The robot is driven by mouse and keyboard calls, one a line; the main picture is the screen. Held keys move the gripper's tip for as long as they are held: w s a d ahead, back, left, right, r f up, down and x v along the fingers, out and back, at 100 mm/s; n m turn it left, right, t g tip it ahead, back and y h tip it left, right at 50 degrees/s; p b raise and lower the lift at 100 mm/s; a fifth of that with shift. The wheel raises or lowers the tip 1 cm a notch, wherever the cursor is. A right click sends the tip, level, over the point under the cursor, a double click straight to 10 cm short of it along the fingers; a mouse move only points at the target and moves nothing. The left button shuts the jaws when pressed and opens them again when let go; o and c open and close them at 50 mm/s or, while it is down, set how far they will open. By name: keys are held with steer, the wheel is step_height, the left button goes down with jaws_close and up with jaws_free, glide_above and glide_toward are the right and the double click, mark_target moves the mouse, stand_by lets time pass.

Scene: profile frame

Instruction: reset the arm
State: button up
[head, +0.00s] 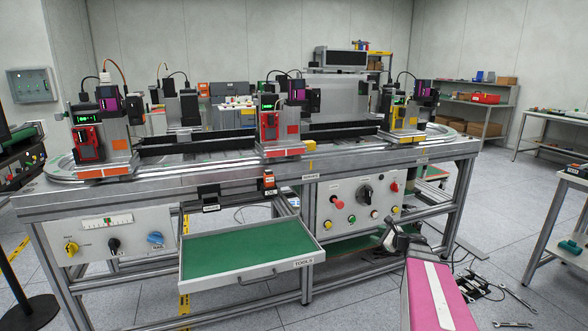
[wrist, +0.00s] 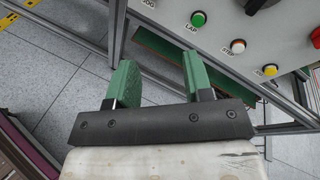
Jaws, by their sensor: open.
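My gripper shows in the wrist view (wrist: 160,82) with its two green-padded fingers apart and nothing between them. It hangs in front of the machine frame, below and beside a control panel with coloured buttons. In the head view my arm, with a pink and white link, reaches up from the bottom right; the fingertips are not clear there. The panel (head: 345,222) on the profile-frame bench carries a red knob, a black rotary knob and several small buttons.
An open drawer (head: 252,281) with a green mat sticks out from the bench (head: 230,197). Several tools (head: 515,300) and dark parts lie on the floor at the right. Another table (head: 565,178) stands at the right edge. Floor between it and the bench is partly clear.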

steer(key=s+a+f+n+g, duration=0.3)
steer(key=s+a+n+g, duration=0.3)
steer(key=a, duration=0.4)
steer(key=s+a+f+n+g+h, duration=0.2)
steer(key=s+a+n+g+h, duration=0.1)
steer(key=s+n, duration=0.4)
steer(key=s+a+f+n+g+h, duration=0.2)
steer(key=s+n+h, duration=0.3)
steer(key=s+n, duration=0.3)
steer(key=shift+s+a+f+n+g+h, duration=0.3)
steer(key=shift+a+f+n+g+h, duration=0.15)
steer(key=shift+n+g, duration=0.35)
